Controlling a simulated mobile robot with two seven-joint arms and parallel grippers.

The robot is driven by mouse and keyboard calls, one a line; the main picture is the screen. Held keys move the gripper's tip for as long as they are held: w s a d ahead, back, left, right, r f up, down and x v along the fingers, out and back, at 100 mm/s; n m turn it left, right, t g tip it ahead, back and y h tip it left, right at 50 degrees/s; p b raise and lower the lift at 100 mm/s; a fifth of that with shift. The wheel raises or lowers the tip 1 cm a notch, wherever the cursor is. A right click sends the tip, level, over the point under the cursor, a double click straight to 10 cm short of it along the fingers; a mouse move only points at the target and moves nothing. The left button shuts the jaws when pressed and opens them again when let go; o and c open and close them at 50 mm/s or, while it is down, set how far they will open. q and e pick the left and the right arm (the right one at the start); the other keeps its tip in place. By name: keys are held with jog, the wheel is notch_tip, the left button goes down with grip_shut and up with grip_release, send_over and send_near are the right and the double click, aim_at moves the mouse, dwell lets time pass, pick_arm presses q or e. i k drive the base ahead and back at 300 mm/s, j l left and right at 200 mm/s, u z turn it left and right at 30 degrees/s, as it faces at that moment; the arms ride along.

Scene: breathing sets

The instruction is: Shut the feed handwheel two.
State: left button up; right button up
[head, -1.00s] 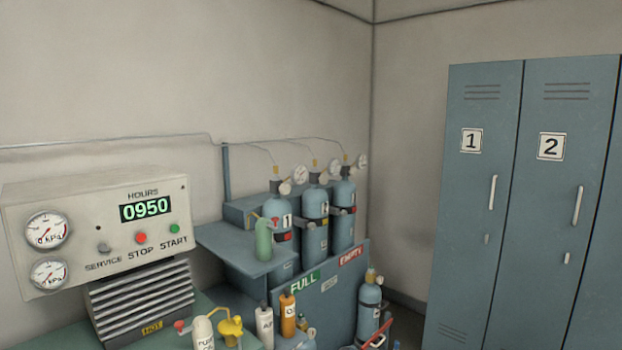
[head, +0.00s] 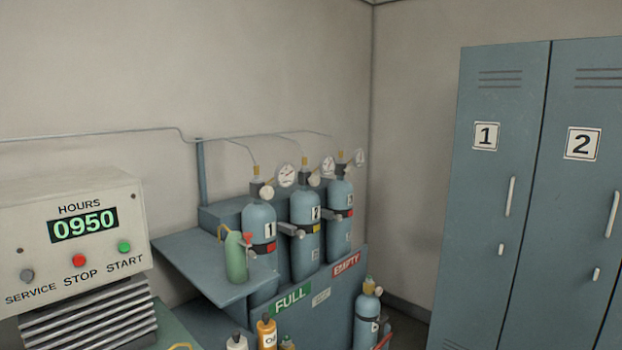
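Cylinder two (head: 304,242), a blue bottle marked 2, stands upright in the middle of the back row of three on the rack. A small pale round knob (head: 313,179), which looks like its feed handwheel, sits at its valve, below and left of a round gauge (head: 328,165). I cannot tell from here whether the handwheel is open or shut, and the gauge reading is too small to read. Neither of my grippers is in view.
Cylinder one (head: 259,215) stands left of cylinder two and a third cylinder (head: 340,225) right. A green bottle (head: 236,262) stands on a shelf in front. The compressor panel (head: 84,215) is at left, lockers (head: 490,210) at right.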

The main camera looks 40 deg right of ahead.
aim_at(314, 180)
jog(key=i+l, duration=0.15)
jog(key=l, duration=0.2)
jog(key=i+l, duration=0.15)
jog(key=l, duration=0.15)
jog(key=i+l, duration=0.2)
jog(key=l, duration=0.15)
jog(key=i+l, duration=0.15)
jog(key=l, duration=0.2)
jog(key=i+l+u, duration=0.1)
jog(key=l, duration=0.2)
jog(key=i, duration=0.05)
